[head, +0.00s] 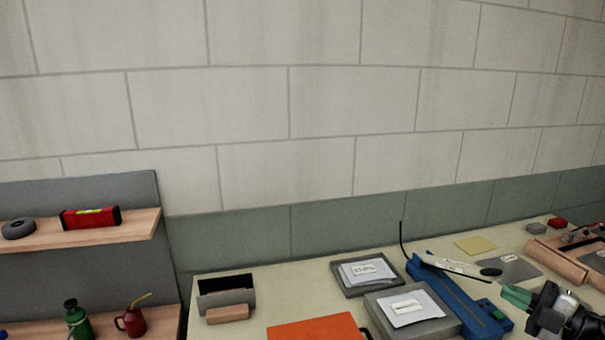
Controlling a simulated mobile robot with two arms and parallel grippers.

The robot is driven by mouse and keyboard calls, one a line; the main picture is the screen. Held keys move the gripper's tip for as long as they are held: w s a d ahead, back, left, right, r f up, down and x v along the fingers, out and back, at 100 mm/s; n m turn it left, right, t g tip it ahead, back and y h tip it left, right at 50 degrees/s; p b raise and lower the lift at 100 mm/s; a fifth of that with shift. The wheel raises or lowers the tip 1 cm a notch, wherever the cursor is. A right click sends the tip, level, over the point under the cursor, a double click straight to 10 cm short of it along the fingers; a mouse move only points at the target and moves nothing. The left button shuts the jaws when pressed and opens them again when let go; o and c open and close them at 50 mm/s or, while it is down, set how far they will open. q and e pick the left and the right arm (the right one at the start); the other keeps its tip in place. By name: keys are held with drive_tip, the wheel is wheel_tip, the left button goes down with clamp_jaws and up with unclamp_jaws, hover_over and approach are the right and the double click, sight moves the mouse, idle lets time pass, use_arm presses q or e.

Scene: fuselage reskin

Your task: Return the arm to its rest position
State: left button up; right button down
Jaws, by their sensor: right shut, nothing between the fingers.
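My right gripper (514,295) is at the lower right, with a dark body and green fingertips. It is shut and empty. Its fingertips appear over or beside the right end of a blue tool (456,298) on the workbench; I cannot tell how high above the bench they are. Most of the right arm is outside the picture. My left gripper is not in view.
The pale workbench (290,287) holds two grey trays with labelled packets (368,272) (410,308), an orange sheet (317,329), an open grey box (226,293) and a yellow square (475,245). A shelf (140,226) at left holds a red level (90,217). The wall behind is bare.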

drive_tip(key=w+d+m+t+h, duration=0.4)
drive_tip(key=d+m+t+h, duration=0.1)
drive_tip(key=d+m+h, duration=1.1)
drive_tip(key=s+a+f+m+g+h, duration=0.1)
drive_tip(key=s+a+f+m+g, duration=0.2)
drive_tip(key=f, duration=1.3)
drive_tip(key=s+a+f+g, duration=0.2)
drive_tip(key=s+f+g, duration=0.25)
drive_tip(key=f, duration=1.25)
drive_tip(key=s+a+f+m+g+y, duration=0.1)
drive_tip(key=s+a+f+g, duration=0.1)
drive_tip(key=s+a+f, duration=0.35)
drive_tip(key=s+a+f+g, duration=0.1)
drive_tip(key=s+a+f, duration=0.1)
drive_tip(key=s+f, duration=0.65)
drive_tip(key=s+a+f+m+g+y, duration=0.1)
drive_tip(key=s+a+f+g, duration=0.1)
drive_tip(key=s+a+f, duration=0.35)
drive_tip(key=s+a+f+g+b, duration=0.1)
drive_tip(key=s+a+f, duration=0.3)
drive_tip(key=s, duration=0.4)
drive_tip(key=s+a+f+g+y+b, duration=0.1)
drive_tip(key=s+a+f+g, duration=0.1)
drive_tip(key=s+a+f, duration=0.3)
drive_tip(key=s+a+f+g+b, duration=0.1)
drive_tip(key=s+a+f, duration=0.4)
drive_tip(key=s, duration=0.6)
drive_tip(key=shift+a+g+y, duration=0.35)
drive_tip(key=shift+a+y, duration=0.05)
